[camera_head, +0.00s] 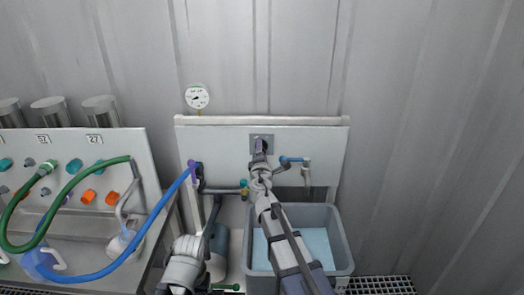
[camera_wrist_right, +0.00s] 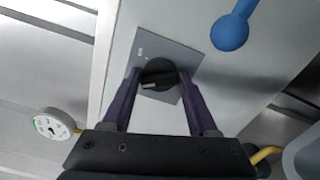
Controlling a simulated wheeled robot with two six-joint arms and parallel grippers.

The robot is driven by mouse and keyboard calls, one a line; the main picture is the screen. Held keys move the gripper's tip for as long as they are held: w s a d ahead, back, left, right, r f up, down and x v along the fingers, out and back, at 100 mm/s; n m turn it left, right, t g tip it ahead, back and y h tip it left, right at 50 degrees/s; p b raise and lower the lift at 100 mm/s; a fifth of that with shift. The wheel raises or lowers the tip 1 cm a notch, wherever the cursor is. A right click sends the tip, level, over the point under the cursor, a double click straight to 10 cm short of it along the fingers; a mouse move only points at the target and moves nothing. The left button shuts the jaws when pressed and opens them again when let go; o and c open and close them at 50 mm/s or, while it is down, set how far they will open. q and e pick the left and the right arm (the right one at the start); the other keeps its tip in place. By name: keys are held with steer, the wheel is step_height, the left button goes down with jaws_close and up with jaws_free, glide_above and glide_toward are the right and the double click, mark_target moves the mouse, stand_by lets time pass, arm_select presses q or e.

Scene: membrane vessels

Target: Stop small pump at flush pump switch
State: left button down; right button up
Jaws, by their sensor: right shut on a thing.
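The flush pump switch is a black round knob (camera_wrist_right: 158,74) with a pale pointer mark, on a small grey square plate (camera_wrist_right: 180,58). In the head view the plate (camera_head: 262,137) sits on the upper middle of the white panel, and my gripper mostly hides the knob. My right gripper (camera_wrist_right: 159,80) has its two purple fingers on either side of the knob and is shut on it; it also shows in the head view (camera_head: 259,148). My left arm comes in at the bottom left of the head view. Its fingers cannot be made out clearly beside the pipework.
A blue-handled tap (camera_head: 291,159) is just right of the switch; its blue handle (camera_wrist_right: 229,32) shows in the wrist view. A pressure gauge (camera_head: 197,96) stands above the panel. A grey tub (camera_head: 344,250) is below. A blue hose (camera_head: 150,235) crosses at left.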

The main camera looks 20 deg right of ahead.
steer(key=shift+s, duration=0.1)
steer(key=o, duration=1.3)
steer(key=shift+o, duration=0.2)
steer(key=v, duration=0.7)
steer(key=shift+s, duration=0.35)
steer(key=shift+a, duration=0.15)
